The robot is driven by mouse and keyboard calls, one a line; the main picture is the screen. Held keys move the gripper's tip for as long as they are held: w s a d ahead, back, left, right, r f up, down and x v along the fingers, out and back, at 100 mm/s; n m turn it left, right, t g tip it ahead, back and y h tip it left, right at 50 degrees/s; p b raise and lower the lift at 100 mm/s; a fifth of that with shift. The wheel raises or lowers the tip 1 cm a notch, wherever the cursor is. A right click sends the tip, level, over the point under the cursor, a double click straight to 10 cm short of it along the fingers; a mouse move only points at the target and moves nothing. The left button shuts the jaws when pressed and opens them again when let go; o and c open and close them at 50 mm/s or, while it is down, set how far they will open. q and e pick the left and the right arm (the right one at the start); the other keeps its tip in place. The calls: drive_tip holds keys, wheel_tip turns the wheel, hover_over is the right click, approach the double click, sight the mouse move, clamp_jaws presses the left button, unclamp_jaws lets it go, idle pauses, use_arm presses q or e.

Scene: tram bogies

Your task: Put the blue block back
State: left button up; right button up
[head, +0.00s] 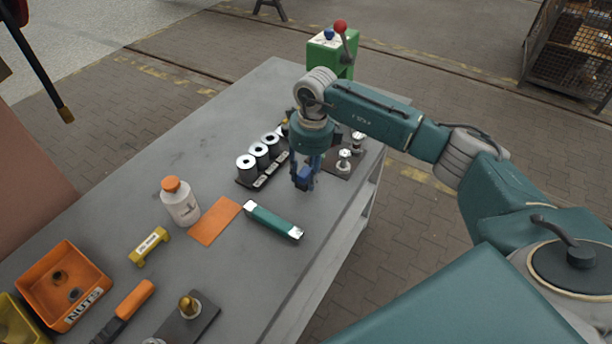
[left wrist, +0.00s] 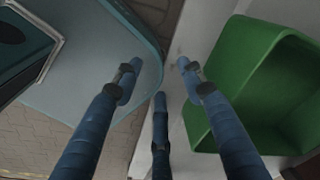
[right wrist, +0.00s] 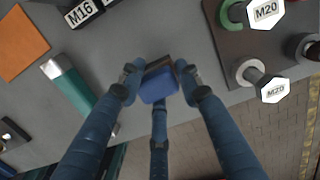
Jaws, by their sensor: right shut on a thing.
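The blue block (right wrist: 158,88) is held between the blue fingers of my right gripper (head: 303,186). In the head view the block (head: 305,175) shows between the fingers, over the right part of the grey table (head: 268,95). It is close to the tabletop, but I cannot tell whether it touches. A darker brownish part shows behind the block in the right wrist view. My left gripper (left wrist: 158,80) shows only in its own wrist view, its fingers spread with nothing between them, beside a green bin (left wrist: 245,60).
Near the right gripper are a rack of metal cylinders (head: 247,183), a brown plate with bolts labelled M20 (right wrist: 236,70) and a green-and-silver bar (head: 273,221). An orange sheet (head: 213,221), a white bottle (head: 180,203) and an orange nuts bin (head: 85,250) lie further left.

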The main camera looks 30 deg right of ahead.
drive_tip(key=shift+f, duration=0.95)
use_arm(q)
drive_tip(key=shift+s+r, duration=0.3)
drive_tip(key=shift+r, duration=0.05)
use_arm(e)
drive_tip(key=shift+f, duration=0.1)
drive_tip(key=shift+f, duration=0.15)
drive_tip(key=o, duration=1.2)
use_arm(q)
drive_tip(key=shift+f, duration=0.15)
